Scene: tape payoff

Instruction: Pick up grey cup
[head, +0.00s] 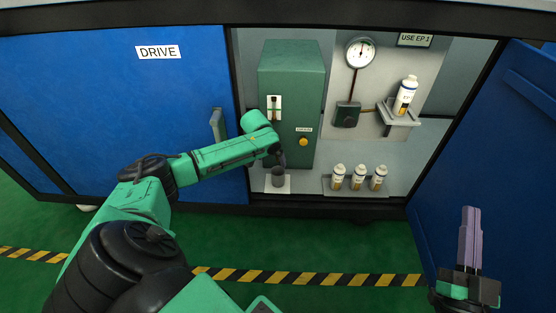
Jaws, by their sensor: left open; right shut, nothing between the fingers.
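A small dark grey cup (278,177) stands upright on a pale square pad at the cabinet's floor, in front of the green box. My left arm reaches in from the left, and my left gripper (279,161) is right above the cup. The gripper is open, but its fingers are small and dark, and I cannot tell whether they touch the cup's rim. My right gripper (470,236) is at the lower right, shut and empty, pointing up in front of the blue door, far from the cup.
The green box (302,70) with a yellow knob stands behind the cup. Several white bottles stand on a low rack (356,190) to the right and a shelf (402,115) above. A gauge (360,53) hangs on the back panel. The open blue door (505,150) bounds the right.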

